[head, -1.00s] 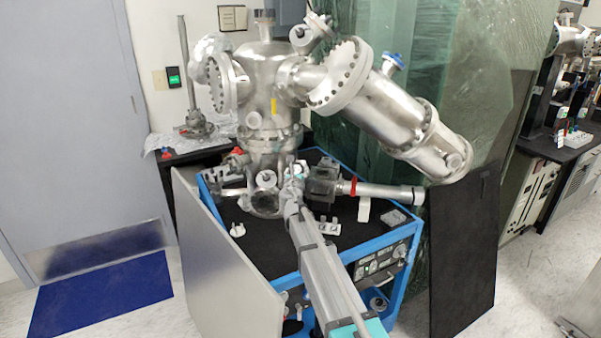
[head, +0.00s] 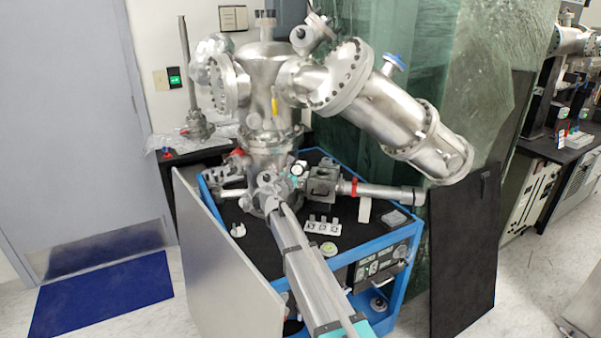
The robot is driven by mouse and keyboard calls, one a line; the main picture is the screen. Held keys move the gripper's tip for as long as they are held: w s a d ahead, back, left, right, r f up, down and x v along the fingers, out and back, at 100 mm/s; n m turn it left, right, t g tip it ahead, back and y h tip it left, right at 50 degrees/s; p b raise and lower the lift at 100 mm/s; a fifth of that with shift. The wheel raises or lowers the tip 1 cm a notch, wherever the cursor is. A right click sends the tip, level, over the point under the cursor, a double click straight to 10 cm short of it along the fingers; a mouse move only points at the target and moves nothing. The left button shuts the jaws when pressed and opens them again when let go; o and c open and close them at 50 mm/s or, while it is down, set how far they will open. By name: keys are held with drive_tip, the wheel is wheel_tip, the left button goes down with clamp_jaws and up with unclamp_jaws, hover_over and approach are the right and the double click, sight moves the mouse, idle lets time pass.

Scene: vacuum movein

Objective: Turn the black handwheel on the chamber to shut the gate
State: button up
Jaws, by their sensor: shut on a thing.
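The steel chamber (head: 262,75) stands upright at the back of a cart. My gripper (head: 280,176) is at the low front of the chamber, among its ports and fittings, at the end of my grey arm, which reaches in from the bottom of the head view. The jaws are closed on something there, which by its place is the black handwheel. The wheel itself is hidden behind my wrist, so its rim and how far it is turned do not show. The gate inside the chamber is not visible.
A side tube with a red ring (head: 354,188) sticks out right of my wrist. A white block with several small parts (head: 322,228) lies on the black top of the blue cart (head: 400,232). A grey panel (head: 222,265) leans at the cart's left.

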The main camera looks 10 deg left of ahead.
drive_tip(key=m+g+h, duration=0.1)
drive_tip(key=m, duration=0.1)
drive_tip(key=m+g+h+p, duration=0.1)
drive_tip(key=m, duration=0.1)
drive_tip(key=m+g+h+p, duration=0.1)
drive_tip(key=m, duration=0.1)
drive_tip(key=shift+w+a+r+h, duration=0.25)
drive_tip(key=shift+h, duration=0.05)
drive_tip(key=m+g+p, duration=0.1)
drive_tip(key=m, duration=0.1)
drive_tip(key=m+g+h+p, duration=0.1)
drive_tip(key=m+g, duration=0.1)
drive_tip(key=shift+r+m+h, duration=0.1)
drive_tip(key=shift+m+h, duration=0.2)
drive_tip(key=m+g+p, duration=0.3)
drive_tip(key=m, duration=0.1)
drive_tip(key=shift+w+m+g+p, duration=0.15)
drive_tip(key=shift+m+g+p, duration=1)
drive_tip(key=shift+m+g, duration=0.05)
drive_tip(key=shift+m, duration=0.3)
drive_tip(key=o, duration=0.9)
drive_tip(key=shift+o, duration=0.5)
drive_tip(key=shift+s+f, duration=0.2)
